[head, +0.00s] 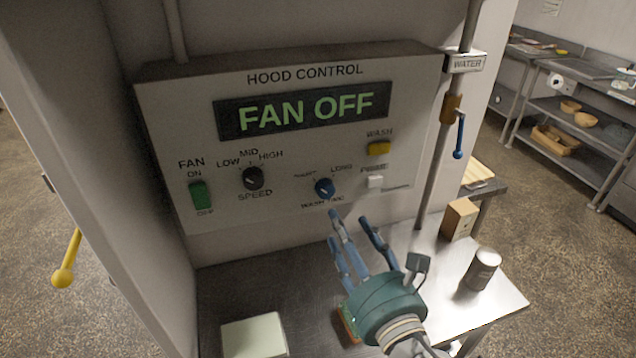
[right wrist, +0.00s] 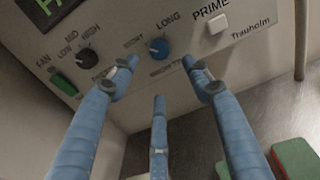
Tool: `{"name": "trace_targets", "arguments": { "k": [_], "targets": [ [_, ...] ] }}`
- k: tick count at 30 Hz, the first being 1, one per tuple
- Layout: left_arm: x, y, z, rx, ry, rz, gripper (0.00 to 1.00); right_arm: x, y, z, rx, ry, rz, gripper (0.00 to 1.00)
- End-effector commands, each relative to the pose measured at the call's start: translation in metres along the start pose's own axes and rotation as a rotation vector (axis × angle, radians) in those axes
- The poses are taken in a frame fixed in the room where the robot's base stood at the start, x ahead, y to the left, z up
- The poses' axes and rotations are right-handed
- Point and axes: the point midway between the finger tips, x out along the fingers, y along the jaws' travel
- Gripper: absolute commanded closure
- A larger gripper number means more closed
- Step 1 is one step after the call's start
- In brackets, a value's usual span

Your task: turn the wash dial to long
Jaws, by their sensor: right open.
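The wash dial (head: 324,187) is a small blue knob low on the hood control panel (head: 290,200), between the labels SHORT on its left and LONG on its right. It also shows in the right wrist view (right wrist: 159,48); its pointer seems to lean toward the SHORT side, but the mark is small. My right gripper (head: 348,232) has its three blue fingers spread and empty. The fingers point at the panel just below and in front of the dial, apart from it. In the right wrist view the dial lies beyond the open fingertips (right wrist: 160,75). My left gripper is not in view.
The panel display (head: 308,112) reads FAN OFF. A pale box (head: 254,337), wooden box (head: 459,218) and can (head: 483,268) stand below.

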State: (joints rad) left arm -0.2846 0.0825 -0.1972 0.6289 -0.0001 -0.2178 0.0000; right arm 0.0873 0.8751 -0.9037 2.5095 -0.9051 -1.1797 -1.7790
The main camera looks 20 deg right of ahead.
Motion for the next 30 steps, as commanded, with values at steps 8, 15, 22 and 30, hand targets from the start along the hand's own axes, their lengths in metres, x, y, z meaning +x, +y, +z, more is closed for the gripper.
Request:
{"name": "trace_targets", "arguments": {
  "k": [8, 15, 22, 30],
  "targets": [
    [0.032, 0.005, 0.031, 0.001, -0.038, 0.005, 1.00, 0.026, 0.000, -0.004, -0.001, -0.009, -0.001, 0.51],
    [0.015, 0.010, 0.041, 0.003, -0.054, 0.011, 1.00, 0.074, -0.001, 0.004, -0.004, -0.003, -0.003, 0.51],
    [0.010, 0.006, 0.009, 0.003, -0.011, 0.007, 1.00, 0.101, 0.000, 0.002, -0.002, -0.001, 0.000, 0.51],
    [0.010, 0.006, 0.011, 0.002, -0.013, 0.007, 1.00, 0.107, 0.000, 0.000, -0.001, 0.000, 0.001, 0.51]
  ]
}}
